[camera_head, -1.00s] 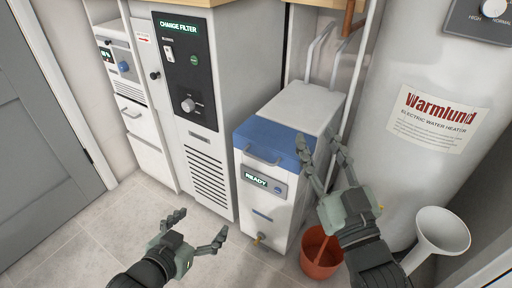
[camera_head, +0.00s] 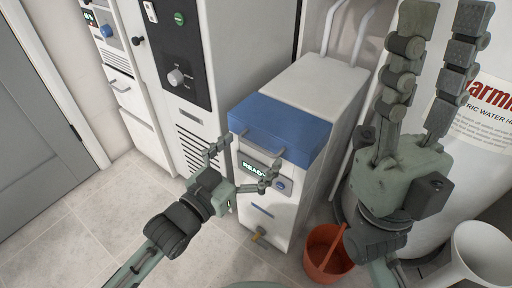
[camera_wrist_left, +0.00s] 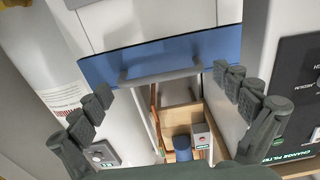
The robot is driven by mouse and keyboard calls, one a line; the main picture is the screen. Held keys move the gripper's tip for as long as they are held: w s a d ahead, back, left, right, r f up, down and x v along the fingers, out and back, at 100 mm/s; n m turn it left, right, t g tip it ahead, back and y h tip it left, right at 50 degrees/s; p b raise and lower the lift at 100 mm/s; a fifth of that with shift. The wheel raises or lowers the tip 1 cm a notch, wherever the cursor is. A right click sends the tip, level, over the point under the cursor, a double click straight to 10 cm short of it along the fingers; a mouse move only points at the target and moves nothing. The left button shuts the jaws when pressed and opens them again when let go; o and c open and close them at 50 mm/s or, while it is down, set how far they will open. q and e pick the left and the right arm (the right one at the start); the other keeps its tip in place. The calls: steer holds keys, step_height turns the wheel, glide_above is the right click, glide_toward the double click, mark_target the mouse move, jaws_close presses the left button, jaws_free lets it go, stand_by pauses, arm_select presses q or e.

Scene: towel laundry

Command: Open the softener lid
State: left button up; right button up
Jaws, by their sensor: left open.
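The softener is a white box (camera_head: 315,88) with a blue lid (camera_head: 285,125) at its front top, which lies shut. A grey bar handle (camera_head: 262,143) is on the lid's front; it also shows in the left wrist view (camera_wrist_left: 160,75) on the blue lid (camera_wrist_left: 205,50). My left gripper (camera_head: 246,162) is open and empty, just in front of the handle and the READY panel (camera_head: 262,175). In the left wrist view its fingers stand on either side of the handle; contact cannot be told. My right gripper (camera_head: 446,15) is raised at the right, fingers apart and empty.
A red bucket (camera_head: 325,262) stands on the floor right of the softener. A white water heater (camera_head: 488,135) and a funnel (camera_head: 480,248) are at the right. A taller white cabinet (camera_head: 235,60) stands left of the softener. The floor at left is clear.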

arm_select(q)
steer(key=shift+x, duration=0.8)
steer(key=c, duration=1.4)
